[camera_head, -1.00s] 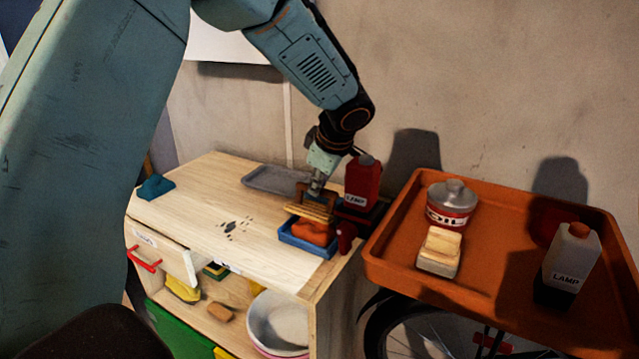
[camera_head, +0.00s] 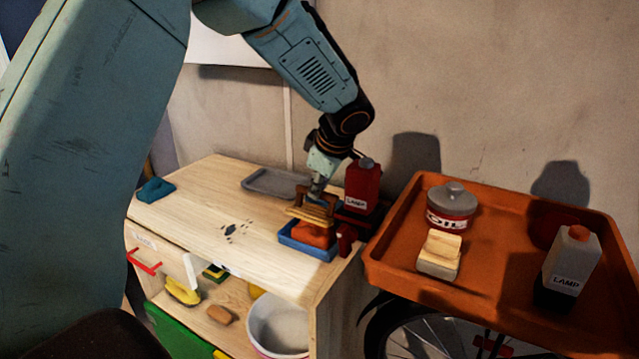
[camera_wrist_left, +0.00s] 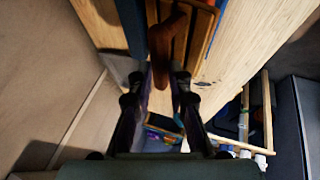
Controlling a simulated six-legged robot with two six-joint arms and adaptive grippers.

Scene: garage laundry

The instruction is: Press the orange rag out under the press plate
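The orange rag (camera_head: 312,236) lies bunched in the blue tray (camera_head: 302,250) at the front right corner of the wooden cabinet top. The slatted wooden press plate (camera_head: 307,216) stands tilted above and behind the rag, apart from most of it. It also shows in the wrist view (camera_wrist_left: 201,30), with its brown handle (camera_wrist_left: 162,52). My left gripper (camera_head: 317,195) is at the handle, pointing down. In the wrist view its fingers (camera_wrist_left: 164,80) stand apart on either side of the handle, with a gap on the right. My right gripper is not in view.
A red lamp bottle (camera_head: 362,184) stands close right of the press. A grey tray (camera_head: 272,182) lies behind, a blue cloth (camera_head: 155,190) at far left. An orange tray (camera_head: 400,262) with a tin and a bottle is at right.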

